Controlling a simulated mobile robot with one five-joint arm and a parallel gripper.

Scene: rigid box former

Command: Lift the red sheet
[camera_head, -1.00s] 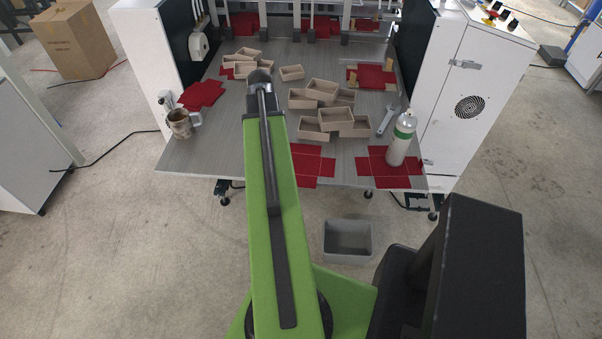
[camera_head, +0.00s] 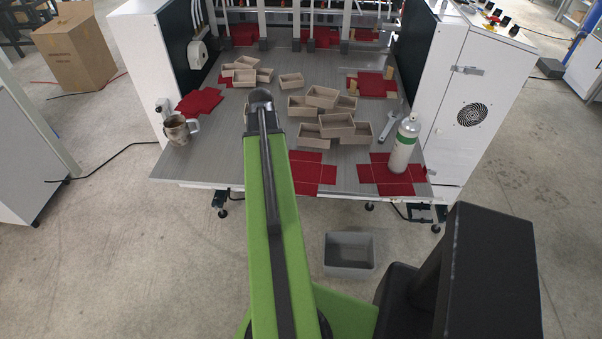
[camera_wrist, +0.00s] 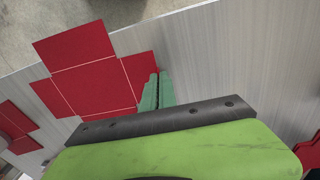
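A flat red cross-shaped sheet (camera_head: 314,172) with pale fold lines lies at the front edge of the grey table, partly hidden by my arm. The same sheet (camera_wrist: 97,78) fills the upper left of the wrist view. My gripper (camera_wrist: 158,88) shows there as two green fingers close together, with only a thin gap and nothing seen between them. The fingertips are at the sheet's side edge. I cannot tell if they touch it. In the head view my arm hides the gripper.
A second red sheet (camera_head: 385,178) lies to the right, with a white and green bottle (camera_head: 404,145) on it. Open cardboard boxes (camera_head: 322,95) crowd the middle table. A mug (camera_head: 176,130) stands at the left edge, a wrench (camera_head: 387,127) lies right. A grey bin (camera_head: 349,253) is on the floor.

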